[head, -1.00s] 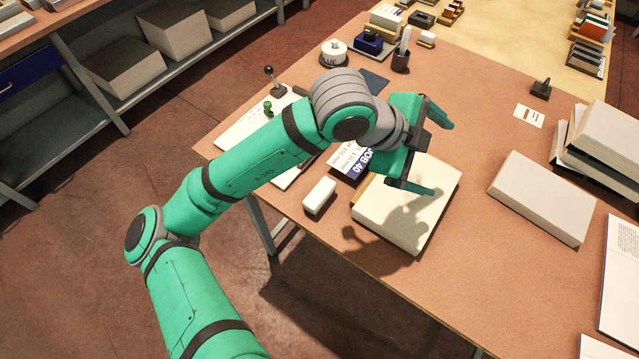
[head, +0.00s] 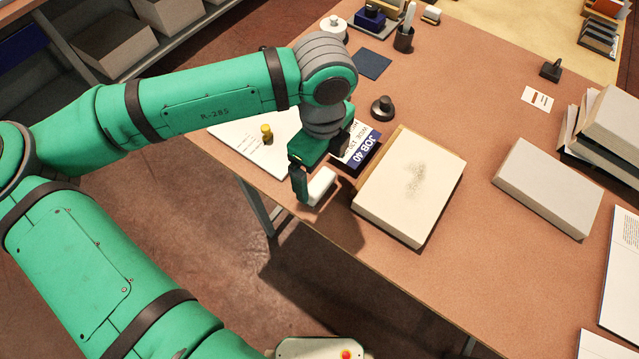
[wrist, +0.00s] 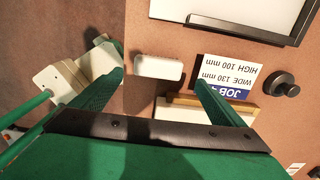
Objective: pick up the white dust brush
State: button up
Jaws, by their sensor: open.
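The white dust brush (head: 321,187) is a small white block with rounded edges, lying near the table's front-left edge. In the wrist view, the brush (wrist: 158,68) lies crosswise between the fingertips. My gripper (head: 317,168) points down over it, with one finger in front of the brush's left end in the head view. In the wrist view my gripper (wrist: 158,78) has its fingers spread wide, one to each side of the brush, with nothing clamped. Part of the brush is hidden by the finger in the head view. I cannot tell the exact height of the fingertips.
A cream sewn block (head: 395,210) with a dark dust patch lies right of the brush. A white board (head: 240,135) with a yellow-topped piece is left.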

aim_at(318, 183)
jog(key=shift+a+f, duration=0.2)
jog(key=shift+f, duration=1.5)
jog(key=shift+a+f, duration=0.15)
jog(key=shift+f, duration=1.5)
jog(key=c, duration=1.3)
